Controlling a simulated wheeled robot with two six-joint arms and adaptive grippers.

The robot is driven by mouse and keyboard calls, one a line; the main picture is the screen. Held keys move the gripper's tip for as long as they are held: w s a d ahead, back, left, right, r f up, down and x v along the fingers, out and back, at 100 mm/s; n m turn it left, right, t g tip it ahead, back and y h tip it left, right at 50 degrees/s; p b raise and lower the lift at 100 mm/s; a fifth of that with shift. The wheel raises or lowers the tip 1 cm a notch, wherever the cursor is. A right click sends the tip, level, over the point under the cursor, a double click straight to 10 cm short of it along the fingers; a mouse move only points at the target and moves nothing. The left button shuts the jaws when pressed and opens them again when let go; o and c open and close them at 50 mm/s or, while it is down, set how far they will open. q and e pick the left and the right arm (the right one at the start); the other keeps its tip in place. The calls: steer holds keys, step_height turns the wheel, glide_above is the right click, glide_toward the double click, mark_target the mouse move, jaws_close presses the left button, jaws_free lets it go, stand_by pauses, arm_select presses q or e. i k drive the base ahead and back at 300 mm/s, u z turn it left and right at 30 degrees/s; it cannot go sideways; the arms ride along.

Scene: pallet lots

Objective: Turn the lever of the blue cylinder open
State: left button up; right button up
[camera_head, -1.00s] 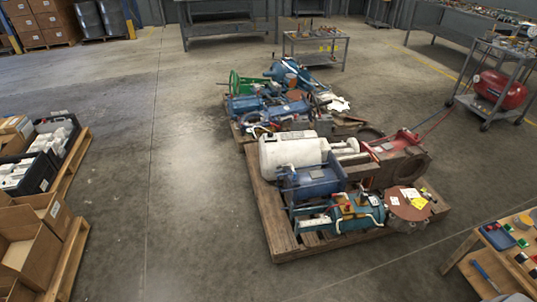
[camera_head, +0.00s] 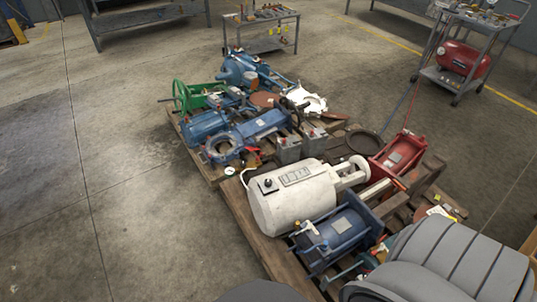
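A blue cylinder (camera_head: 343,228) lies on the near pallet, just in front of the white tank. A small pale lever (camera_head: 314,238) sits at its left end; whether it is open or closed cannot be told. A teal unit (camera_head: 368,264) lies closer to me and is mostly hidden behind a grey link of my arm. Another blue cylinder (camera_head: 262,124) lies on the far pallet. Neither of my gripper tips shows. Only grey arm parts are seen at the bottom and lower right, and they cover the near right part of the pallet.
The white tank (camera_head: 293,199) and a red unit (camera_head: 398,155) crowd the near pallet (camera_head: 250,226). A tool cart (camera_head: 262,38) and a red compressor (camera_head: 463,59) are behind. The floor (camera_head: 120,200) to the left is clear.

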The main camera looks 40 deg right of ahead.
mark_target(308, 229)
steer(key=i, duration=1.6)
steer(key=z, duration=3.7)
